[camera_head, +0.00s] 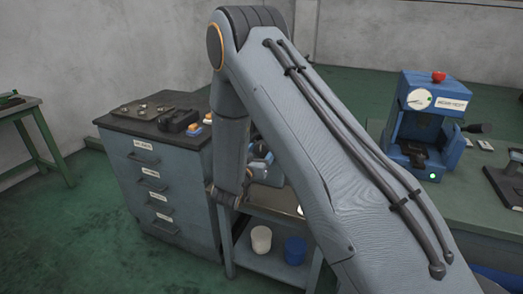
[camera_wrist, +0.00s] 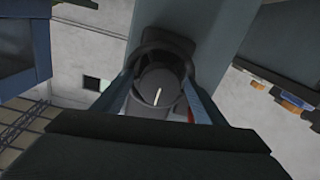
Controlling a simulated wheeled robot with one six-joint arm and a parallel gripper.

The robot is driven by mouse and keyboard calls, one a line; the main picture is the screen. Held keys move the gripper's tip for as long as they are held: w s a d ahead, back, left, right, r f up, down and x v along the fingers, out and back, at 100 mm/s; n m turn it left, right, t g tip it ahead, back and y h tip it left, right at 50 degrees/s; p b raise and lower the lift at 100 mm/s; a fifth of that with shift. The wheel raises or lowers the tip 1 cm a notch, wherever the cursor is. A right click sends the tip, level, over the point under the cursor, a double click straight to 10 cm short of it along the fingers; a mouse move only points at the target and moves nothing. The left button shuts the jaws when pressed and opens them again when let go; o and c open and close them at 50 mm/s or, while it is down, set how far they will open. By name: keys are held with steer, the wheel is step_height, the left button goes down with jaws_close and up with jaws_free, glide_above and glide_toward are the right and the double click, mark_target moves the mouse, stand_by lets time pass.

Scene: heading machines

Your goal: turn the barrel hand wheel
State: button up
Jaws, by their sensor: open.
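In the wrist view, a dark hand wheel (camera_wrist: 141,57) shows as a ring near the top centre. A round grey barrel face (camera_wrist: 152,88) with a short white mark sits within its lower part. My gripper (camera_wrist: 158,80) is open, with one blue-grey finger on the left and one on the right of the wheel. I cannot tell whether the fingers touch it. In the head view, my arm covers most of the spot where the gripper works, and the wheel cannot be made out there.
A drawer cabinet (camera_head: 170,190) stands left of a low shelf stand with a white tub (camera_head: 261,239) and a blue tub (camera_head: 295,250). A blue machine (camera_head: 428,125) with a red button stands on the green bench at right. Green floor is open at left.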

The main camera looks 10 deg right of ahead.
steer(key=c, duration=1)
steer(key=shift+c, duration=0.2)
steer(key=shift+m+b, duration=0.3)
steer(key=shift+m, duration=0.2)
steer(key=m+b, duration=0.1)
steer(key=m, duration=0.2)
steer(key=shift+f+b, duration=0.1)
steer(key=shift+b, duration=0.3)
steer(key=m+b, duration=0.2)
steer(key=m, duration=0.2)
steer(key=shift+b, duration=0.4)
steer(key=m+b, duration=0.4)
steer(key=m, duration=0.1)
steer(key=shift+m, duration=0.4)
steer(key=shift+m+b, duration=1.15)
steer(key=shift+m, duration=0.35)
steer(key=o, duration=1)
